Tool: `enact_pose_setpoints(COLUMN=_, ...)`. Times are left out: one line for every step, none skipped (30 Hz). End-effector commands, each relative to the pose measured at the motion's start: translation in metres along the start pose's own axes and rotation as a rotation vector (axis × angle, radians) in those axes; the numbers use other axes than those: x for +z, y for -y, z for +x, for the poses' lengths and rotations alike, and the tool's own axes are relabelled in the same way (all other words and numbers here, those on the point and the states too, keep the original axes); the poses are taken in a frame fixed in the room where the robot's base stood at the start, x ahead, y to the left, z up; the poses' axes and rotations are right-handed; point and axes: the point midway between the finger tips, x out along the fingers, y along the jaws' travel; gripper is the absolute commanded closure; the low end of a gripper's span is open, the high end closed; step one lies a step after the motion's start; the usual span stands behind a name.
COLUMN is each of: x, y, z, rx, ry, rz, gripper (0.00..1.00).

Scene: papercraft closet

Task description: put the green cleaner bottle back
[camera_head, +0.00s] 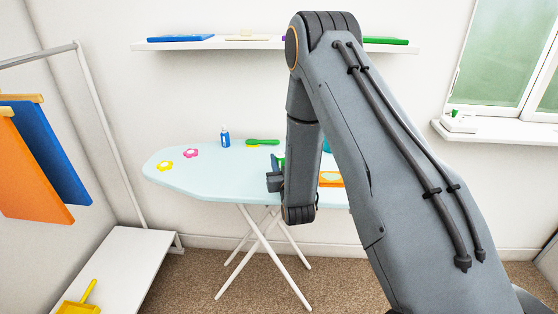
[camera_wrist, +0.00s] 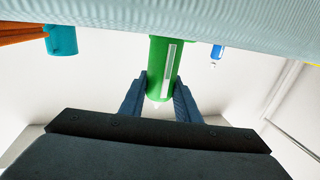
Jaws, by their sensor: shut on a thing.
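The green cleaner bottle (camera_wrist: 164,62) is between the two fingers of my gripper (camera_wrist: 160,82) in the wrist view, which shows the scene upside down. The gripper is shut on it, with a finger on each side. In the head view, my gripper (camera_head: 276,181) is over the ironing board (camera_head: 220,186), and only a sliver of the green bottle (camera_head: 282,162) shows past it. The board also fills the top of the wrist view (camera_wrist: 190,20). I cannot tell whether the bottle touches the board.
On the board are a small blue bottle (camera_head: 225,138), a green brush (camera_head: 262,142), two flower shapes (camera_head: 191,153), an orange box (camera_head: 331,180) and a teal object (camera_head: 326,146). A wall shelf (camera_head: 230,45) is above. A windowsill (camera_head: 490,132) is at right, a low white platform (camera_head: 125,270) at left.

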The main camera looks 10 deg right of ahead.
Motion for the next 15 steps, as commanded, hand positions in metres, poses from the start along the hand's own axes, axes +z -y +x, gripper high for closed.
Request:
enact_pose_setpoints(x=0.0018, y=0.0002, z=0.0000, rx=0.000, ry=-0.001, rz=0.000, gripper=1.00)
enact_pose_setpoints(x=0.0026, y=0.0003, z=0.0000, rx=0.000, ry=-0.001, rz=0.000, gripper=1.00)
enact_pose_setpoints(x=0.0032, y=0.0004, z=0.0001, rx=0.000, ry=-0.002, rz=0.000, gripper=1.00)
enact_pose_setpoints(x=0.0034, y=0.0004, z=0.0002, rx=0.000, ry=-0.002, rz=0.000, gripper=1.00)
enact_pose_setpoints(x=0.0034, y=0.0005, z=0.0002, rx=-0.001, ry=-0.002, rz=0.000, gripper=1.00)
enact_pose_setpoints(x=0.0033, y=0.0005, z=0.0002, rx=-0.001, ry=-0.002, rz=0.000, gripper=1.00)
enact_pose_setpoints(x=0.0033, y=0.0006, z=0.0002, rx=-0.001, ry=-0.002, rz=0.000, gripper=1.00)
enact_pose_setpoints(x=0.0033, y=0.0006, z=0.0002, rx=-0.001, ry=-0.002, rz=0.000, gripper=1.00)
enact_pose_setpoints(x=0.0033, y=0.0007, z=0.0002, rx=-0.001, ry=-0.002, rz=0.000, gripper=1.00)
enact_pose_setpoints(x=0.0035, y=0.0007, z=0.0002, rx=-0.001, ry=-0.002, rz=0.000, gripper=1.00)
enact_pose_setpoints(x=0.0041, y=0.0008, z=0.0002, rx=-0.001, ry=-0.001, rz=0.000, gripper=1.00)
enact_pose_setpoints(x=0.0054, y=0.0008, z=0.0003, rx=-0.001, ry=-0.001, rz=0.000, gripper=1.00)
enact_pose_setpoints(x=0.0065, y=0.0009, z=0.0003, rx=-0.001, ry=-0.001, rz=0.000, gripper=1.00)
enact_pose_setpoints(x=0.0075, y=0.0009, z=0.0003, rx=-0.001, ry=-0.001, rz=0.000, gripper=1.00)
enact_pose_setpoints(x=0.0070, y=0.0009, z=0.0001, rx=-0.001, ry=-0.001, rz=0.000, gripper=0.66)
